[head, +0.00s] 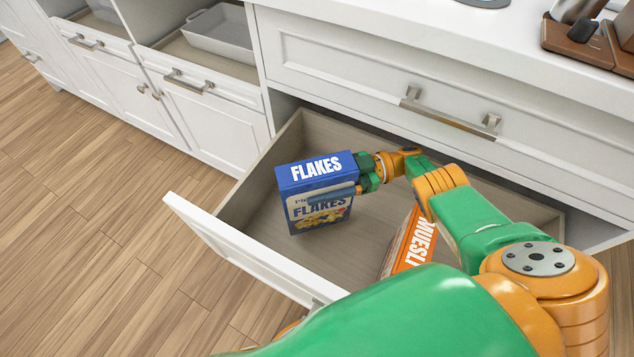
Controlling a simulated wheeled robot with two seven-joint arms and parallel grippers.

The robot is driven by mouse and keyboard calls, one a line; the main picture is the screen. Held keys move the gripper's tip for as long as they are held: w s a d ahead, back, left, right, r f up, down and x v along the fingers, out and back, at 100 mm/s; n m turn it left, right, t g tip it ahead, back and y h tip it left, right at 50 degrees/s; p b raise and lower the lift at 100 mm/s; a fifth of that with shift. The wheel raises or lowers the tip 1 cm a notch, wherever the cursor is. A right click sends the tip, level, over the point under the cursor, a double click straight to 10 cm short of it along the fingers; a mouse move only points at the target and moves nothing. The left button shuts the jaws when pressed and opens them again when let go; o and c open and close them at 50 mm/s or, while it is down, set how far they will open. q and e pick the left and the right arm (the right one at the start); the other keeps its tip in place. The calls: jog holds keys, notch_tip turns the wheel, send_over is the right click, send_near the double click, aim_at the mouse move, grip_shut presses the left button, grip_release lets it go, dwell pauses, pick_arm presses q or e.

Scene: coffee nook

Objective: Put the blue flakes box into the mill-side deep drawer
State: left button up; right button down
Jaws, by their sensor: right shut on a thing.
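The blue flakes box (320,217) is upright inside the open deep drawer (250,245), near its left end. My right gripper (345,190) is shut on the box from its right side, with one finger across its front face. I cannot tell whether the box's bottom touches the drawer floor. An orange muesli box (408,245) is in the same drawer to the right, partly hidden by my right arm. My left gripper is not in view.
A shut drawer with a bar handle (450,112) is above the open one. The white counter (420,25) holds a brown wooden stand (585,45) at the right. Two open drawers at the upper left include one with a grey tray (222,35). Wood floor lies left.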

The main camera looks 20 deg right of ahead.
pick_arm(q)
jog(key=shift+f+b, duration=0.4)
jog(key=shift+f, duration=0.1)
pick_arm(e)
jog(key=shift+f, duration=0.5)
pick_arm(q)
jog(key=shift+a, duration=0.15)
pick_arm(e)
jog(key=shift+c, duration=0.2)
grip_release()
notch_tip(320, 180, up, 2)
jog(key=shift+r+p, duration=0.1)
jog(key=shift+p, duration=0.95)
jog(key=d+b, duration=0.1)
jog(key=d+f+b, duration=0.1)
jog(key=b, duration=0.1)
jog(key=d+f+b, duration=0.1)
jog(key=d, duration=0.1)
jog(key=shift+s, duration=0.25)
jog(key=d+b, duration=0.2)
jog(key=d, duration=0.1)
jog(key=shift+s+r, duration=0.15)
jog(key=shift+d+r, duration=0.2)
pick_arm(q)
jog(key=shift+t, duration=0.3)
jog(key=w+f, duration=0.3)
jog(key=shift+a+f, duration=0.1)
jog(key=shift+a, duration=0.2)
pick_arm(e)
jog(key=shift+r, duration=0.25)
